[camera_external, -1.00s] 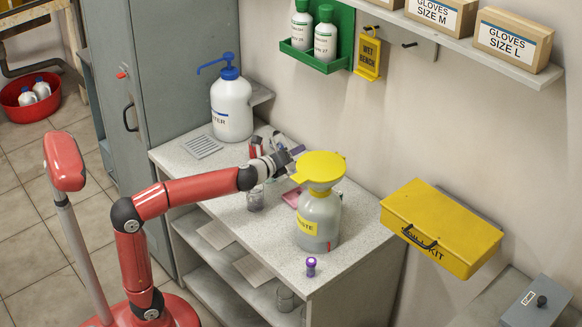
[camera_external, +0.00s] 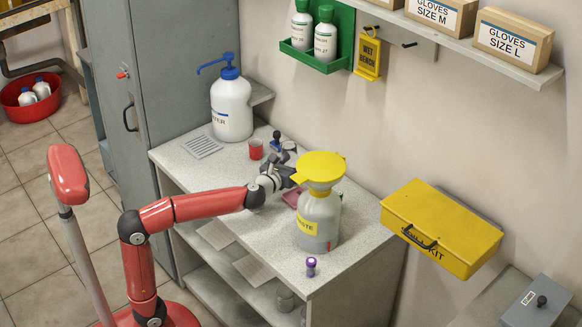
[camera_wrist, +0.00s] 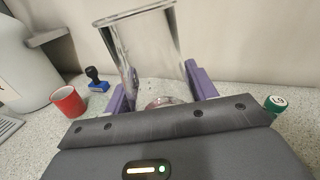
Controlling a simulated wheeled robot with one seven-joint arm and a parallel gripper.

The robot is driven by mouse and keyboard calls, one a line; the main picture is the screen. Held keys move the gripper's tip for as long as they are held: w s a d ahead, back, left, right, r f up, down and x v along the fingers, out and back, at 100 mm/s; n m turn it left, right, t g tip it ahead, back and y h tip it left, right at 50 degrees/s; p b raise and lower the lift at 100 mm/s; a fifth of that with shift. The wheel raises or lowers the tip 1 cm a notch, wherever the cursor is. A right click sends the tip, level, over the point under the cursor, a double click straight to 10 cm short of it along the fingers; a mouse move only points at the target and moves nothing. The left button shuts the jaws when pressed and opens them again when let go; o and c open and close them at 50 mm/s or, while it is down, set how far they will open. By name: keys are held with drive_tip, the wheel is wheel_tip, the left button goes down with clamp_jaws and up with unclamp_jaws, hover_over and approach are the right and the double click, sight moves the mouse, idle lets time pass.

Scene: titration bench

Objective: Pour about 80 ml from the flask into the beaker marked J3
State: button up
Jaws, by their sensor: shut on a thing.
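My gripper (camera_external: 287,176) is over the bench, left of the yellow-topped waste container. In the wrist view its purple fingers (camera_wrist: 160,92) are shut on a clear glass vessel (camera_wrist: 138,40) with a wide open mouth. The vessel looks nearly upright, and its lower part is hidden by my gripper. A pinkish patch shows low behind or in the glass; I cannot tell which. No J3 mark is readable in either view, and I cannot tell whether the held glass is the flask or a beaker. No other glass shows clearly on the bench top.
The waste container (camera_external: 318,222) stands close right of my gripper. A red cup (camera_external: 256,149), a dark-handled stamp (camera_external: 277,139) and a large white jug (camera_external: 231,108) are behind. A pink item (camera_external: 291,198) lies beside the container. A purple-topped item (camera_external: 311,266) stands at the front.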

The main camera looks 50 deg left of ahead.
drive_tip(key=shift+d+f+m, duration=0.1)
drive_tip(key=shift+d+m, duration=0.05)
drive_tip(key=shift+m, duration=0.55)
idle(1.6)
